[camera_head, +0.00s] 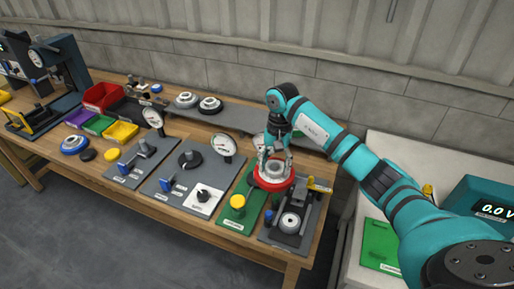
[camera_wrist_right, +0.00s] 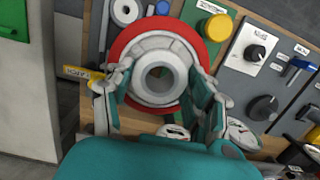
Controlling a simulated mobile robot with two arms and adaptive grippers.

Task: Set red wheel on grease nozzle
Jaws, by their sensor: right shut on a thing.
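The red wheel (camera_head: 272,187) has a red rim and a pale grey hub with a round hole. My right gripper (camera_head: 275,157) is shut on this wheel and points down, above the right end of the bench. In the right wrist view the fingers of the right gripper (camera_wrist_right: 163,98) sit on either side of the hub, and the red rim (camera_wrist_right: 124,45) shows around it. The wheel appears level in the head view. I cannot make out the grease nozzle; the wheel and arm may hide it. My left gripper is not in view.
A green plate (camera_head: 228,221) with a yellow knob (camera_head: 237,202) lies left of the wheel. A grey fixture plate (camera_head: 308,226) lies at the bench's right end. Pressure gauges (camera_head: 224,144), colored bins (camera_head: 102,95) and a rear shelf (camera_head: 235,118) stand further left and behind.

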